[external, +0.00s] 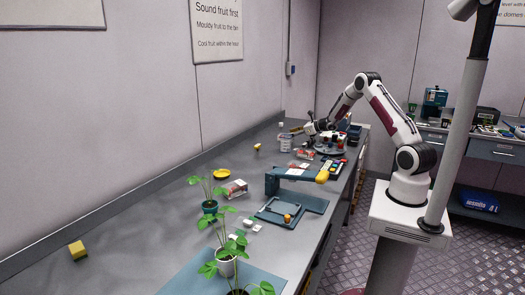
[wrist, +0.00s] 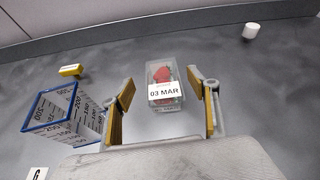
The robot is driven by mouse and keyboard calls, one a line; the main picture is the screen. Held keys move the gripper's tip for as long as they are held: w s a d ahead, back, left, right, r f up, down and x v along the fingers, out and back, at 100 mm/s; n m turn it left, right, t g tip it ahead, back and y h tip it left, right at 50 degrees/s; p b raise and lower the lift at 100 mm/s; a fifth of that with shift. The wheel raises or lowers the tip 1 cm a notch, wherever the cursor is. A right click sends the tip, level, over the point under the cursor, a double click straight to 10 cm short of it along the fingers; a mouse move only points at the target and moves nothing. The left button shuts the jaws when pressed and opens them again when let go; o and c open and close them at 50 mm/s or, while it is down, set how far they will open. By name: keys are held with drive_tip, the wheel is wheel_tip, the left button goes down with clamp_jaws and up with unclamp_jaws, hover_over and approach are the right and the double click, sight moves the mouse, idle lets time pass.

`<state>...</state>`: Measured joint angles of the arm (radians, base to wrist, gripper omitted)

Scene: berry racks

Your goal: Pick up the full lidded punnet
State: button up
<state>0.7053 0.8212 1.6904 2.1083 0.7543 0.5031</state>
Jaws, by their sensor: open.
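A clear punnet (wrist: 165,72) with red strawberries inside and a white "03 MAR" label stands upright on the grey bench in the wrist view. Its top looks covered, but the clear lid is hard to make out. My gripper (wrist: 163,88) is open, with one finger to the left and one to the right of the punnet's near part. No contact shows. In the external view my gripper (external: 310,129) is low over the far part of the bench, and I cannot pick out this punnet there.
A blue-rimmed measuring beaker (wrist: 66,112) stands close to the left finger. A blue scale-like device (external: 290,190) and potted plants (external: 226,262) stand nearer the external camera.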

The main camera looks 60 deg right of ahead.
drive_tip(key=shift+w+f, duration=0.25)
drive_tip(key=shift+w, duration=0.45)
drive_tip(key=shift+w, duration=0.1)
drive_tip(key=shift+x, duration=2.45)
drive_tip(key=c, duration=1.2)
